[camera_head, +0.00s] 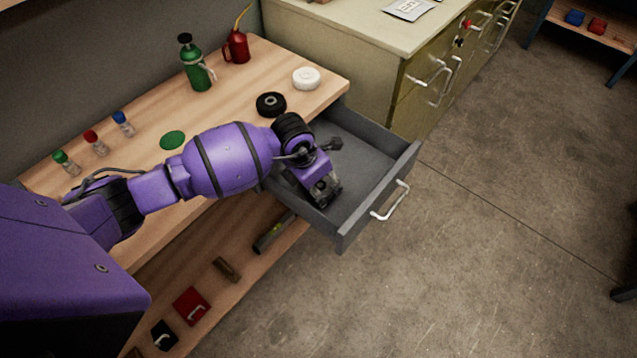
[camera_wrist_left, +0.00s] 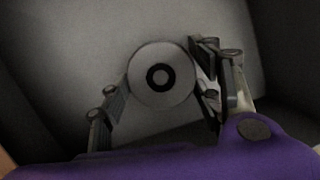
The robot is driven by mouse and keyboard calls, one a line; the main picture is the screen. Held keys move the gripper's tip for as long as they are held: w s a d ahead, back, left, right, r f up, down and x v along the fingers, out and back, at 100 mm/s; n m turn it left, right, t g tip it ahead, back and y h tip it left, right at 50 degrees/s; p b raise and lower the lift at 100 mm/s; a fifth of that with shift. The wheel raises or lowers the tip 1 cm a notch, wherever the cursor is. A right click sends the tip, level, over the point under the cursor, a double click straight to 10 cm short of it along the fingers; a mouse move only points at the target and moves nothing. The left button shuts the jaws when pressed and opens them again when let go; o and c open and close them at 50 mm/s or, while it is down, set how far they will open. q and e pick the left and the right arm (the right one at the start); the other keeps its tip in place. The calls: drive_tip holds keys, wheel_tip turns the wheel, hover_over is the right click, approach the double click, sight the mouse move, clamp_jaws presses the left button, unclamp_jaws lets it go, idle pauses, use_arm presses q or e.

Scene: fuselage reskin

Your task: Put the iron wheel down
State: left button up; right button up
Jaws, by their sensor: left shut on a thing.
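The iron wheel (camera_wrist_left: 161,77) is a round grey disc with a dark ring at its centre, seen in the left wrist view. My left gripper (camera_head: 326,190) is shut on it, with one finger on each side of the rim. In the head view the gripper points down inside the open grey drawer (camera_head: 379,176), and the wheel is hidden by the gripper and wrist. The drawer floor shows behind the wheel in the wrist view. I cannot tell whether the wheel touches it. My right gripper is not in view.
The wooden bench (camera_head: 229,104) holds a black wheel (camera_head: 270,104), a white wheel (camera_head: 306,78), a green disc (camera_head: 172,140), a green bottle (camera_head: 196,68), a red oil can (camera_head: 237,47) and small capped jars. A beige cabinet (camera_head: 340,50) stands beyond the drawer. Open floor lies to the right.

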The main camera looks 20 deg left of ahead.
use_arm(q)
drive_tip(key=shift+w+f, duration=0.1)
drive_tip(key=shift+f, duration=0.05)
drive_tip(key=o, duration=1.8)
drive_tip(key=shift+f, duration=0.1)
drive_tip(key=v, duration=1.2)
drive_tip(key=shift+p, duration=0.4)
